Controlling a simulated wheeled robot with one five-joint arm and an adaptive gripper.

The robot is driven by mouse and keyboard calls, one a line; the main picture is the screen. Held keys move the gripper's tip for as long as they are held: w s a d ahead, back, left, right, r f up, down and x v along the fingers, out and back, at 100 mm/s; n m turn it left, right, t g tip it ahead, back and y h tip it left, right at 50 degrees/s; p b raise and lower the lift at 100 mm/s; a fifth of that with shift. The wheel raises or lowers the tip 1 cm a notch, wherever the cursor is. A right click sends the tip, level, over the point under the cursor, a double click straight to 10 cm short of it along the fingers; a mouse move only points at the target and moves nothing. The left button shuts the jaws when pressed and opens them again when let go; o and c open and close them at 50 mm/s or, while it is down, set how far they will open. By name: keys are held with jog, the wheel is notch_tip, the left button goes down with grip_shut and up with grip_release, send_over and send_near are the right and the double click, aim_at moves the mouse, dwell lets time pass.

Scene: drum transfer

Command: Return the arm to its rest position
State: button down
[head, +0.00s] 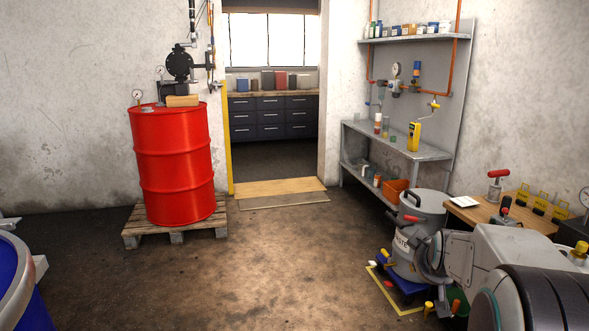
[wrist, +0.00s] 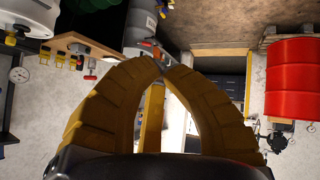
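My arm reaches in from the right edge of the head view, in front of the workbench and the grey drum. My gripper (wrist: 162,68) fills the middle of the wrist view. Its two curved yellow fingers come together at their tips, and I see nothing held between them. A yellow upright piece shows in the gap behind the fingers; I cannot tell what it is. In the head view I cannot make out the gripper clearly among the arm links and small yellow parts at the lower right.
A red drum (head: 174,165) stands on a wooden pallet (head: 149,236) at the left. A blue drum (head: 18,290) is at the lower left edge. A grey waste drum (head: 427,213) and a wooden workbench (head: 470,214) are close to my arm. The middle floor is clear.

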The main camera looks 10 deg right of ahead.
jog(key=s+a+r+g+y+p, duration=0.1)
jog(key=s+a+r+p, duration=0.25)
jog(key=a, duration=0.35)
jog(key=s+a+r+g+y+p, duration=0.1)
jog(key=s+a+r+y+p, duration=0.15)
jog(key=s+a+r, duration=0.35)
jog(key=s+a+r+n+g+y+p, duration=0.1)
jog(key=s+a+g+p, duration=0.1)
jog(key=s+a+p, duration=0.6)
jog(key=s+a, duration=0.2)
jog(key=s, duration=0.4)
jog(key=shift+a+g, duration=0.3)
jog(key=shift+g, duration=0.1)
